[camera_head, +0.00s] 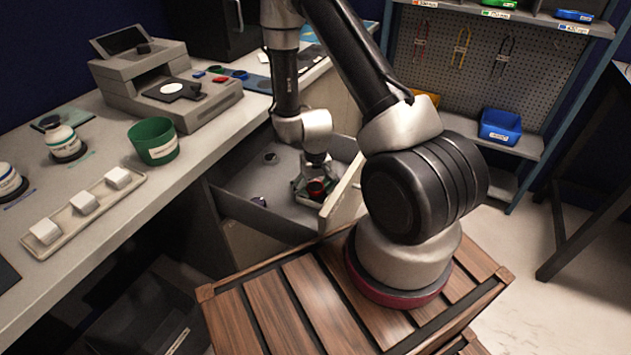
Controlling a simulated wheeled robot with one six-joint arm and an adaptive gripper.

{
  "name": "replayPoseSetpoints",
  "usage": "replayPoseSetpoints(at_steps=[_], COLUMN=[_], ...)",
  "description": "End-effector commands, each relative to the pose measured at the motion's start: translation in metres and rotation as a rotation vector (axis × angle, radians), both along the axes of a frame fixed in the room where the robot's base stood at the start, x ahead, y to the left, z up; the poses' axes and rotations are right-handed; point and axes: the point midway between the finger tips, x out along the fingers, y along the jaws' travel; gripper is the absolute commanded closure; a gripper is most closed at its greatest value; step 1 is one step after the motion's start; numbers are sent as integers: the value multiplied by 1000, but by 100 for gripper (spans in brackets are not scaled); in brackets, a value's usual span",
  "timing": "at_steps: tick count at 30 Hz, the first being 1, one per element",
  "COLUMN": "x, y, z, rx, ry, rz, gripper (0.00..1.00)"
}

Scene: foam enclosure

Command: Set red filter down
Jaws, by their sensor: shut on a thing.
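The red filter (317,188) is small and round, and it shows at the end of my gripper (314,182). My gripper points down and is shut on it. Both are over or inside the right part of an open grey drawer (231,203) under the counter. The finger tips are small and partly hidden, and I cannot tell whether the filter touches the drawer floor.
The drawer's pale front panel (343,195) stands close to the right of my gripper. A dark round piece (270,158) and a small dark blue piece (259,201) lie in the drawer. The counter holds a grey machine (165,90) and a green cup (154,141).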

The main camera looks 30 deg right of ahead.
Motion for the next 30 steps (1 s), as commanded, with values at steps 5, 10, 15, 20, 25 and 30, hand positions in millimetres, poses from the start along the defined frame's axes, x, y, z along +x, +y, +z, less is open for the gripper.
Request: replayPoseSetpoints(at_steps=[5,10,15,20,25,30], x=[2,2,1,1,3,-4], y=[0,0,0,0,-1,-4], z=[28,69,104,123,153,234], rx=[1,0,0,0,1,2], ry=[-6,-8,-6,-4,-26,-99], rz=[3,1,-1,-1,6,33], gripper=[43,43,43,43,43,43])
